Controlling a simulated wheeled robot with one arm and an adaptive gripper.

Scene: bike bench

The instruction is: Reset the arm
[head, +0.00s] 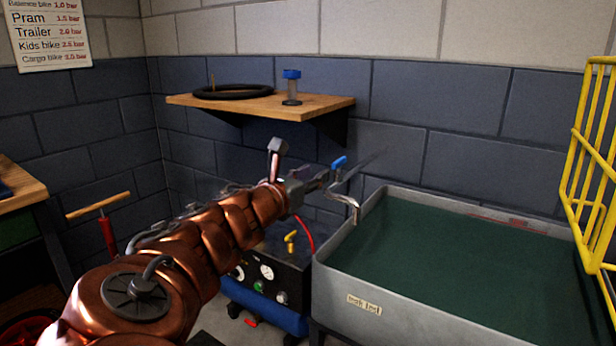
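My copper-coloured arm reaches from the lower left to the middle of the head view. My gripper (345,186) is at its end, in front of the blue-grey wall and near the left back corner of the grey tank. The gripper appears above and apart from the tank rim.
The tank (346,258) of dark green water fills the lower right, beside a yellow wire rack (585,150). A wooden shelf (325,107) holds a black tyre (232,91) and a blue-capped container (291,88). A black gauge unit (285,262) stands below my gripper.

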